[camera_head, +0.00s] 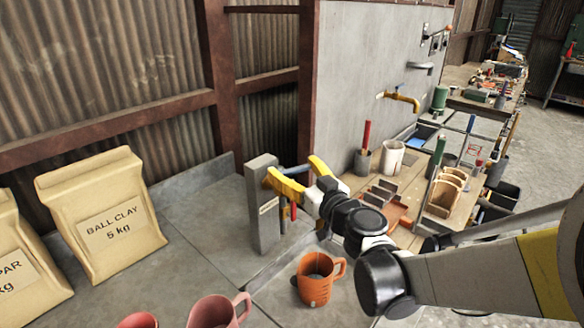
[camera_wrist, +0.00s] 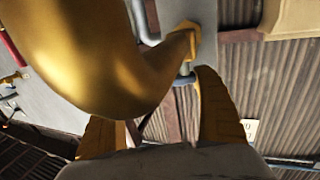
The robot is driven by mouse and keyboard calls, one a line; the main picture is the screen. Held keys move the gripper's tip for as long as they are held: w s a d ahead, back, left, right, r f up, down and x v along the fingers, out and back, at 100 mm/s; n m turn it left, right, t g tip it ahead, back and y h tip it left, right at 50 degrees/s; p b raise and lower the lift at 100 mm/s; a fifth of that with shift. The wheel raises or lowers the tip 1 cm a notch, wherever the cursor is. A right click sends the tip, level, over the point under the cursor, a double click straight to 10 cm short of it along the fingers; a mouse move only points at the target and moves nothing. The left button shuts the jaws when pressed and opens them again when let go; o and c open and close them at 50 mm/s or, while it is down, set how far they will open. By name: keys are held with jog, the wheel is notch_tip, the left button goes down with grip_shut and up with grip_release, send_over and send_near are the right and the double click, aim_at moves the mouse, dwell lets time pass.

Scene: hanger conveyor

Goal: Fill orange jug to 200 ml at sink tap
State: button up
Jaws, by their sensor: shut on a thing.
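The orange jug (camera_head: 313,283) stands upright on the grey surface in the lower middle of the head view, its handle to the right. Pale marks show on it; I cannot tell its water level. It stands apart from my gripper. My gripper (camera_head: 292,173) is beside a grey post (camera_head: 262,218), its yellow fingers around a blue handle (camera_head: 297,169). In the wrist view a large brass curved tap spout (camera_wrist: 75,50) fills the upper left, close to the camera. The blue handle (camera_wrist: 185,76) shows between the fingers there. The exact contact is partly hidden.
A pink mug (camera_head: 215,312) and a red mug (camera_head: 138,321) stand at the front. A ball clay bag (camera_head: 103,215) stands at left. A wall-mounted brass tap (camera_head: 402,100) is at right, above a crowded wooden bench. Grey counter between bag and post is clear.

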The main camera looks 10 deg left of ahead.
dwell(0.3)
jog(key=o, duration=1.4)
jog(key=shift+s, duration=0.1)
jog(key=shift+c, duration=0.2)
jog(key=v, duration=1.2)
